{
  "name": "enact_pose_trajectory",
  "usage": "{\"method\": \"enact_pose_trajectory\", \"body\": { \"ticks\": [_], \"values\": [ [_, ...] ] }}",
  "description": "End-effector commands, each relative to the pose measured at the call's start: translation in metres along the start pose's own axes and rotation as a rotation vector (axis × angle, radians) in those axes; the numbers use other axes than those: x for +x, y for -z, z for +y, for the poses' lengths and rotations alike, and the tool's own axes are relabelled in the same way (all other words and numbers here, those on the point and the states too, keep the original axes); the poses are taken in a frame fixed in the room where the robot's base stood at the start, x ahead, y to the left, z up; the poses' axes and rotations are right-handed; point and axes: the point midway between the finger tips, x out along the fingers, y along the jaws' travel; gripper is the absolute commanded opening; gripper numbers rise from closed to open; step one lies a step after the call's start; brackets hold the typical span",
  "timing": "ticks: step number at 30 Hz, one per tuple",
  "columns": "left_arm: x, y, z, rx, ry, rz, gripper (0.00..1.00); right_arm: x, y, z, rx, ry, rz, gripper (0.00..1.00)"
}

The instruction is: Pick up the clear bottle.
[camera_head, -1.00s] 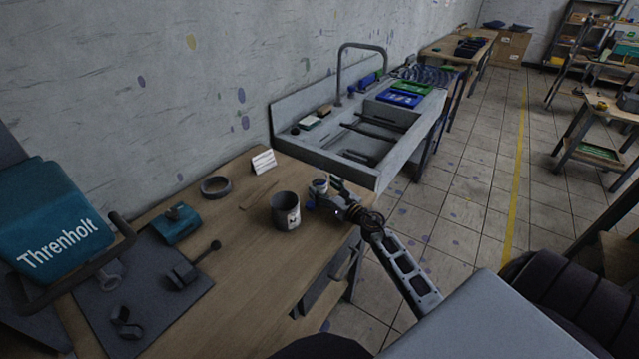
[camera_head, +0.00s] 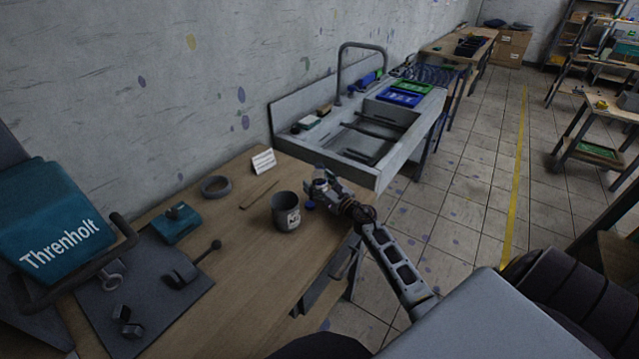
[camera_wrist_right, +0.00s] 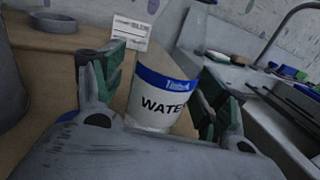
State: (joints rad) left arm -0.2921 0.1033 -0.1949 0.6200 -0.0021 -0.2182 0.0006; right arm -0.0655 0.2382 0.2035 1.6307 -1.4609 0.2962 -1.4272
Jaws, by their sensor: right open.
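A pale bottle with a blue band and the word WATER (camera_wrist_right: 160,108) stands upright on the wooden table (camera_head: 238,240) near its right edge. In the head view it is small and partly hidden by my right gripper (camera_head: 317,190). In the right wrist view my right gripper (camera_wrist_right: 160,90) is open, with one green-padded finger on each side of the bottle. I cannot tell whether either finger touches it. My left gripper is not in view.
A grey cup (camera_head: 286,212) stands just left of the bottle. A white card (camera_head: 263,161), a grey ring (camera_head: 216,186) and a teal block (camera_head: 176,223) are on the table. A grey sink (camera_head: 366,140) adjoins the table's far end.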

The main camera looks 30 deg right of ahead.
Motion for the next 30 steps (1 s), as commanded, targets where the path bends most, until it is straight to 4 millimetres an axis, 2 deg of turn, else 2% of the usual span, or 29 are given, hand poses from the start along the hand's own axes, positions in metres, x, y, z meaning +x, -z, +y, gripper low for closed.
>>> {"method": "enact_pose_trajectory", "body": {
  "ticks": [1,12,14,30],
  "values": [
    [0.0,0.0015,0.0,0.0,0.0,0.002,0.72,-0.0001,0.0,-0.0001,0.0,0.0,0.0,0.73],
    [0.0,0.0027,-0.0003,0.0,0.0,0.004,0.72,-0.0002,-0.0001,-0.0002,0.0,0.0,0.0,0.26],
    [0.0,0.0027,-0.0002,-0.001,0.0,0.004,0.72,0.0,-0.0006,-0.0002,0.0,0.0,-0.001,0.2],
    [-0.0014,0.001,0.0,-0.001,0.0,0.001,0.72,-0.0001,-0.0032,-0.0004,-0.001,0.0,0.0,0.19]
  ]
}}
